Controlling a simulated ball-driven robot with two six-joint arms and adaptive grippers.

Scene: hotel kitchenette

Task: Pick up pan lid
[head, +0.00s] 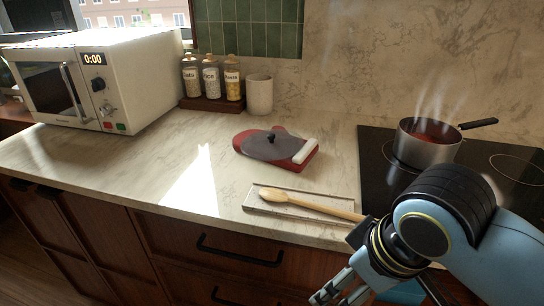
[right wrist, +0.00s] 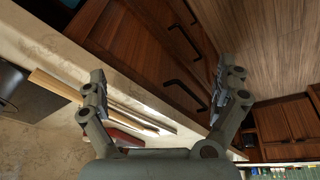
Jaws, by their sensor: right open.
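The pan lid (head: 271,145) is a dark grey disc with a black knob. It lies on a red oven mitt (head: 298,161) with a white cuff, on the counter left of the stove. My right gripper (head: 335,296) is low at the front edge of the counter, in front of the spoon rest and well short of the lid. In the right wrist view its two fingers (right wrist: 160,90) are spread wide with nothing between them. The lid cannot be made out there. My left gripper is not in view.
A wooden spoon (head: 310,205) lies on a rectangular rest (head: 262,209) between lid and gripper. A steaming pot (head: 428,150) stands on the black cooktop (head: 376,165). Jars (head: 211,78), a cup (head: 259,96) and a microwave (head: 95,80) stand behind and left. Counter left of the lid is clear.

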